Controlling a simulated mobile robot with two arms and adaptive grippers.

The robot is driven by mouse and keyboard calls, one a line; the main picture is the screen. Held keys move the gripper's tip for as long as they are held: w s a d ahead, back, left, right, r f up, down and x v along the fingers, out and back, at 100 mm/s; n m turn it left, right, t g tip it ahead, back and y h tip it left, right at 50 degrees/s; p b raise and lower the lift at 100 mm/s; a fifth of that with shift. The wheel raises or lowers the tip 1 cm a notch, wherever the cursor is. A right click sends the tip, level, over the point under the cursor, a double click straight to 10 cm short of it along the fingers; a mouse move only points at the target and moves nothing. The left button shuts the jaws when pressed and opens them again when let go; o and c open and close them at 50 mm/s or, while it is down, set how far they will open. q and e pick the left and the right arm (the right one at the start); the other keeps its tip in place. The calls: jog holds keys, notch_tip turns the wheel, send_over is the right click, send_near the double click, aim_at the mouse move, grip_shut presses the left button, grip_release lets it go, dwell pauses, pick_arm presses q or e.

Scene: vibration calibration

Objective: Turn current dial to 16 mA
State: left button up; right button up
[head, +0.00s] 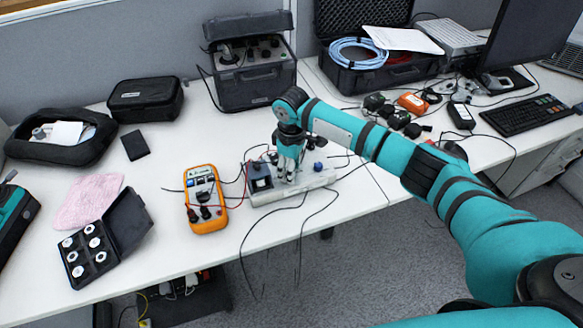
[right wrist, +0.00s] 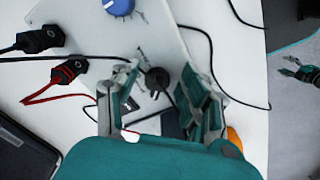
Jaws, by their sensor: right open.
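The light grey control panel (head: 320,180) lies on the white table, and fills the upper middle of the right wrist view (right wrist: 165,30). A black dial (right wrist: 157,80) with a pointer stands on it. A blue knob (right wrist: 118,6) sits farther along the panel and also shows in the head view (head: 318,167). The printed markings are too small to read. My right gripper (right wrist: 165,88) is open, its fingers on either side of the black dial with gaps visible; it hides the dial in the head view (head: 288,175). What looks like my left gripper (right wrist: 298,72) shows small at the right wrist view's edge.
An orange multimeter (head: 205,200) stands left of the panel. A black box of round weights (head: 92,245) lies at front left. A dark case (head: 253,78) stands behind.

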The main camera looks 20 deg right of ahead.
grip_shut()
jog(key=shift+a+r+m+p, duration=0.1)
jog(key=shift+r+m+p, duration=0.15)
jog(key=shift+p, duration=0.5)
jog(key=m+p, duration=0.2)
jog(key=p, duration=0.1)
jog(key=m+p, duration=0.4)
jog(key=p, duration=0.1)
jog(key=shift+s+a+m+p, duration=0.2)
jog(key=shift+a+m+p, duration=0.1)
jog(key=shift+m, duration=0.05)
jog(key=m+p, duration=0.2)
jog(key=shift+a+m, duration=0.1)
jog(key=shift+m, duration=0.2)
jog(key=m+p, duration=0.2)
jog(key=shift+a+m, duration=0.15)
jog(key=shift+m, duration=0.25)
jog(key=shift+w+a+f+m+p, duration=0.1)
jog(key=shift+m+p, duration=0.15)
jog(key=shift+m, duration=0.35)
jog(key=shift+w+m+p, duration=0.1)
jog(key=shift+m+p, duration=0.15)
jog(key=shift+m, duration=0.35)
jog(key=shift+m+p, duration=0.4)
jog(key=shift+m, duration=0.9)
jog(key=shift+w, duration=0.1)
